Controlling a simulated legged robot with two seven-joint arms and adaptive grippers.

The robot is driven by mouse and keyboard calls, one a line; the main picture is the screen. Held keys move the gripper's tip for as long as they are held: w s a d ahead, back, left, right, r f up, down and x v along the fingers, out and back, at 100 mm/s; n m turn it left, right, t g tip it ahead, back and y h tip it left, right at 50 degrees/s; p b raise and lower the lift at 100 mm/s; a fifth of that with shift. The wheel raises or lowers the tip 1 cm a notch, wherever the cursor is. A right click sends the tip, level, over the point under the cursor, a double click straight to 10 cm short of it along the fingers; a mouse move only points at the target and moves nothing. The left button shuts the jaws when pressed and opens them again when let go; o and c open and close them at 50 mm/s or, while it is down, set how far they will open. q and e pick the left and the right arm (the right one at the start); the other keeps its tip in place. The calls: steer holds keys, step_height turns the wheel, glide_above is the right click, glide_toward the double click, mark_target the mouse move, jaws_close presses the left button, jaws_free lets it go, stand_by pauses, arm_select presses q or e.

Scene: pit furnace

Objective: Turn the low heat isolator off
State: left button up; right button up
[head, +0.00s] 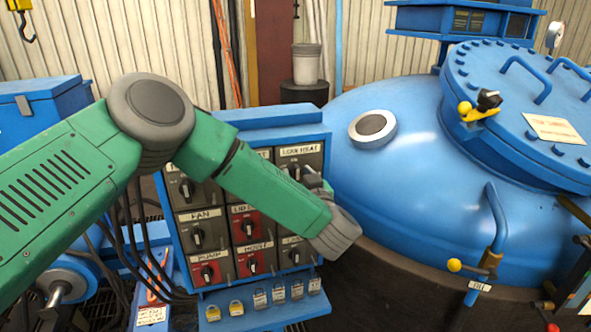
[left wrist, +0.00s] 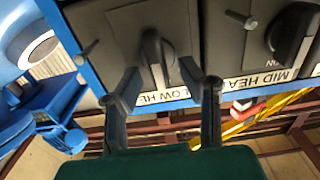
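The low heat isolator (head: 290,162) is the grey box at the top right of the switch panel, its label partly legible. Its black rotary handle (left wrist: 157,57) shows in the left wrist view, where the picture is turned over and the label reads "LOW HE". The handle stands nearly upright in that picture. My left gripper (head: 314,180) is at the right side of this isolator, and its fingers hide part of it. In the left wrist view the left gripper (left wrist: 167,88) is open, with one finger on each side below the handle. I see no contact. My right gripper is out of view.
The mid heat isolator (left wrist: 285,35) is beside it in the left wrist view. More isolators, such as the fan one (head: 197,233), fill the panel below and left. Several padlocks (head: 279,294) sit along the lower ledge. The blue furnace lid (head: 430,150) is close on the right.

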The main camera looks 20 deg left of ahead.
arm_select(q)
steer(key=shift+w+a, duration=0.1)
steer(key=shift+w, duration=0.35)
steer(key=shift+a, duration=0.25)
steer(key=c, duration=0.6)
steer(key=shift+a, duration=0.15)
jaws_close()
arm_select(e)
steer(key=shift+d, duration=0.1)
arm_select(q)
steer(key=shift+d, duration=0.3)
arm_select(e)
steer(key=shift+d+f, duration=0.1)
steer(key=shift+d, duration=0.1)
